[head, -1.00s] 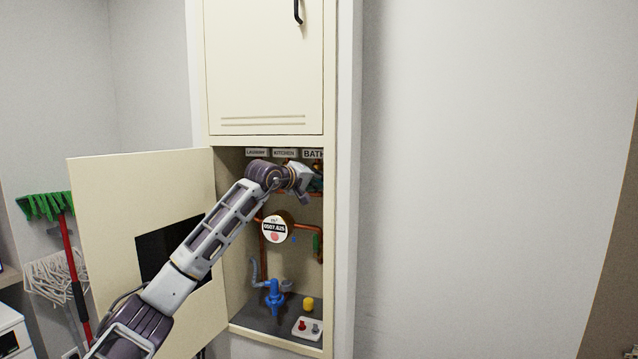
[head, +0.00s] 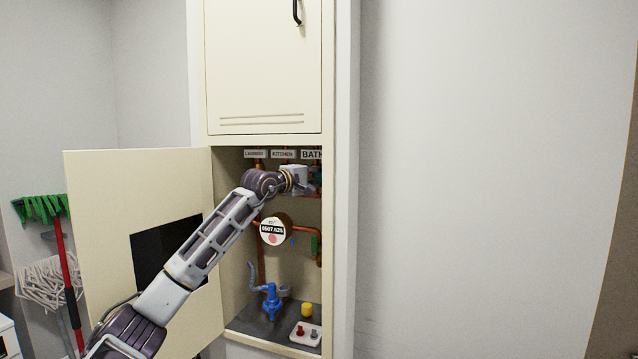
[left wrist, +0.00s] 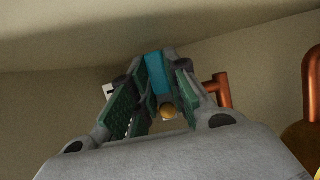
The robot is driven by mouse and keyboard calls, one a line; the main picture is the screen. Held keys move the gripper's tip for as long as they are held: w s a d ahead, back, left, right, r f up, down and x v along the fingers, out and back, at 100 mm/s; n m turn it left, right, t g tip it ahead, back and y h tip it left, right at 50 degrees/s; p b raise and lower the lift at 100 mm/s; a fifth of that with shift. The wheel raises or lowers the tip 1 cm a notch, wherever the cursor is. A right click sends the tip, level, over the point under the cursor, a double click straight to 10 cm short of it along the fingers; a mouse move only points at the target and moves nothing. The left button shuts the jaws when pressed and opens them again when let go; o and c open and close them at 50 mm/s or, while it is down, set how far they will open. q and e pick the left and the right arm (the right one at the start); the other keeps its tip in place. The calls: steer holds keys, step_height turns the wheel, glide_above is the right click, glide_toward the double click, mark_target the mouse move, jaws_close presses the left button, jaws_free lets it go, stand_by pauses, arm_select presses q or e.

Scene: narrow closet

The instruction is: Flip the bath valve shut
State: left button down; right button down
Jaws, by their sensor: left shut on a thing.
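My left gripper (head: 312,186) reaches into the open cabinet, just below the BATH label (head: 312,154). In the left wrist view, the blue-teal lever of the bath valve (left wrist: 157,72) lies between the green-padded fingers (left wrist: 155,90), which are shut on it. A round brass part (left wrist: 168,113) shows near the lever's lower end. In the head view the gripper and wrist hide most of this valve, so the lever's angle to its pipe is hard to tell. My right gripper is out of view.
The cabinet door (head: 95,220) hangs open at the left. Below the gripper are a round meter (head: 272,231) and copper pipes (head: 300,229). A blue valve (head: 271,301), a yellow cap (head: 307,309) and a white tray (head: 305,338) are on the cabinet floor.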

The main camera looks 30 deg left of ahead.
arm_select(q)
steer(key=c, duration=1.4)
jaws_free()
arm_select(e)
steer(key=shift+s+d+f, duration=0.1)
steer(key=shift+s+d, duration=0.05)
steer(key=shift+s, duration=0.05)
arm_select(q)
steer(key=shift+s, duration=0.15)
steer(key=shift+s+a, duration=0.15)
steer(key=shift+s, duration=0.25)
steer(key=shift+n, duration=0.3)
steer(key=s, duration=0.3)
steer(key=s+a, duration=0.1)
steer(key=s, duration=0.2)
steer(key=s+a, duration=0.1)
steer(key=s, duration=0.2)
steer(key=shift+s+a+f, duration=0.1)
steer(key=shift+s+a, duration=0.05)
steer(key=shift+s, duration=0.2)
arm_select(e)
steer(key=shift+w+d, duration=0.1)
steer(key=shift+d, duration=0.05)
